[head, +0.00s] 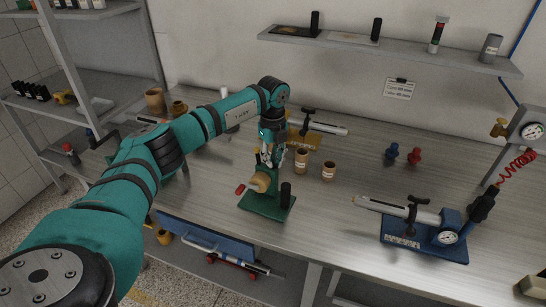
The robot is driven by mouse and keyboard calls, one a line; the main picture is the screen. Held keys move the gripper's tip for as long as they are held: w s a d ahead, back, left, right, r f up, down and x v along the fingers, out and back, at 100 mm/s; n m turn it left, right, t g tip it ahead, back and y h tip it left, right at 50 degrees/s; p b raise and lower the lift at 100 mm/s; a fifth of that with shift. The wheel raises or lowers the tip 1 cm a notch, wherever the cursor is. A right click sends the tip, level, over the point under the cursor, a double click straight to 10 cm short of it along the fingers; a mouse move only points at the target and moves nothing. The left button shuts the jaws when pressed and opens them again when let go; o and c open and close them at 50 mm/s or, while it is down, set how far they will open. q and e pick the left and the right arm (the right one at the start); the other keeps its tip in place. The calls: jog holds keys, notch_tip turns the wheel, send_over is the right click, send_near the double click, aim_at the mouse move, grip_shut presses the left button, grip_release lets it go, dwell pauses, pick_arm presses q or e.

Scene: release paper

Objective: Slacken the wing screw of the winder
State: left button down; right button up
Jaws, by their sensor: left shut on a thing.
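The winder stands on the worktop near its front edge, with a green base (264,207), a tan roll (261,183), a red-ended handle (240,189) at its left and a black upright cylinder (286,195) at its right. My left gripper (268,163) points down over the top of the winder, just above the roll. It is shut on the wing screw, which its fingers hide almost fully, so I cannot tell the screw's angle. My right gripper is not in view.
A yellow-based device (305,138) is close behind my left gripper. A blue-based device with a gauge (425,240) is at the right. Small blue and red pieces (414,156) stand farther back.

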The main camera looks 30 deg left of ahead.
aim_at(273, 160)
pick_arm(q)
jog(key=shift+n, duration=0.8)
jog(key=c, duration=1.5)
grip_release()
notch_tip(273, 160, up, 12)
